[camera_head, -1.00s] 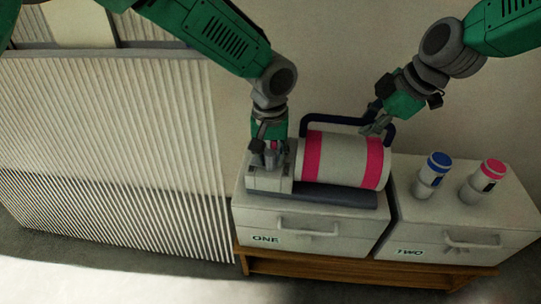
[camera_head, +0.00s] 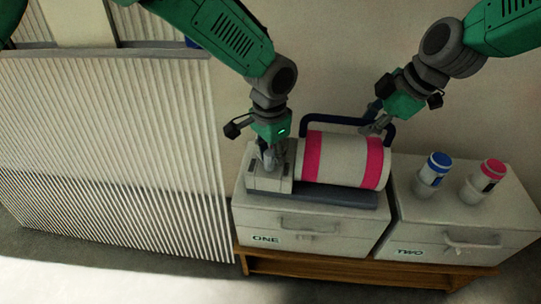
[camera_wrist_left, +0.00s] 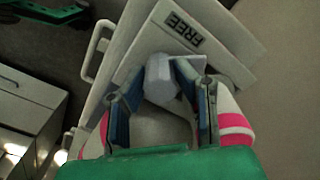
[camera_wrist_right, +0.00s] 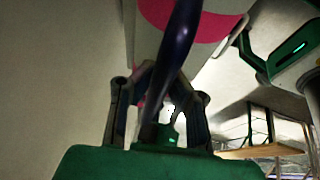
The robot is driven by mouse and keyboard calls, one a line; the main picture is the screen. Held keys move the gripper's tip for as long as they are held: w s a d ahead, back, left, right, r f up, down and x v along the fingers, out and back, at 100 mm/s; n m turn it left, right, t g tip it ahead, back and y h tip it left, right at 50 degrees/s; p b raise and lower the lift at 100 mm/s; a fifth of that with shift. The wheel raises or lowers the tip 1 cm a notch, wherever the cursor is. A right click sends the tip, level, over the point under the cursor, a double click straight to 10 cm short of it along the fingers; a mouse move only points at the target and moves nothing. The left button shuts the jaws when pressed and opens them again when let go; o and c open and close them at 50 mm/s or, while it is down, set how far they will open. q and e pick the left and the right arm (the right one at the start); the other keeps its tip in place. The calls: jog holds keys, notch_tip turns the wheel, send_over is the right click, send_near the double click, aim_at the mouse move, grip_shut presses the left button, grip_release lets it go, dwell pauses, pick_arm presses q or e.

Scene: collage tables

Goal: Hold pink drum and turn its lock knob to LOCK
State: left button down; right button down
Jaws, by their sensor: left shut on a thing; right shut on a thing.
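The white drum with pink bands (camera_head: 342,158) lies on its side in a grey cradle (camera_head: 340,197) on the box marked ONE. Its dark handle (camera_head: 330,118) arches behind and above it. My left gripper (camera_head: 270,155) is at the drum's left end. In the left wrist view it is shut on the grey lock knob (camera_wrist_left: 160,75), beside a plate with the label FREE (camera_wrist_left: 185,36). The LOCK label does not show. My right gripper (camera_head: 373,126) is shut on the handle near its right end; the handle also shows in the right wrist view (camera_wrist_right: 181,40).
Box TWO (camera_head: 455,235) stands to the right, with a blue-capped bottle (camera_head: 432,178) and a pink-capped bottle (camera_head: 480,184) on top. Both boxes stand on a wooden base (camera_head: 320,267). A ribbed panel (camera_head: 110,150) is at the left.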

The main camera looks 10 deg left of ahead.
pick_arm(q)
jog(key=m, duration=0.4)
jog(key=shift+a, duration=0.1)
pick_arm(e)
jog(key=shift+w+r, duration=0.1)
jog(key=shift+r, duration=0.05)
pick_arm(q)
jog(key=shift+m, duration=1.7)
pick_arm(e)
jog(key=shift+d, duration=0.1)
pick_arm(q)
jog(key=c, duration=1.3)
grip_release()
jog(key=shift+r, duration=0.1)
